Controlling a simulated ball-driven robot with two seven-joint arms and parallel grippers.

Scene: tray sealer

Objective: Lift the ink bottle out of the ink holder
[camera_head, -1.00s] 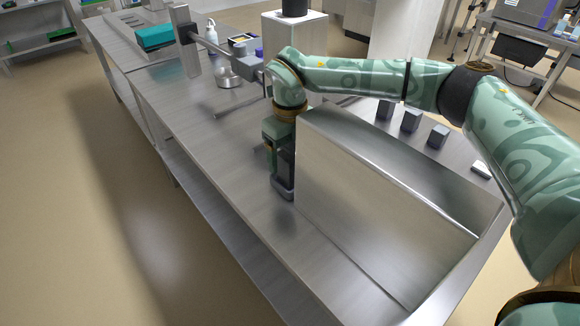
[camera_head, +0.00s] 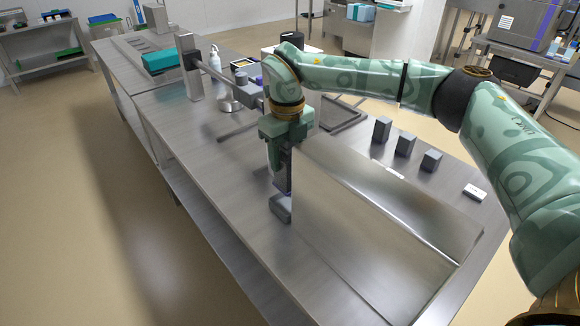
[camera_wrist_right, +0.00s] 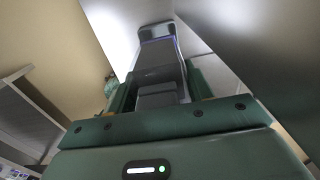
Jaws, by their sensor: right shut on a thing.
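A small grey block, which looks like the ink holder (camera_head: 281,208), stands on the bench just under the gripper. I cannot tell whether the bottle's lower end is still inside it. My left gripper is not in view.
A post with a horizontal bar (camera_head: 190,75) stands behind. The bench on the left is clear.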

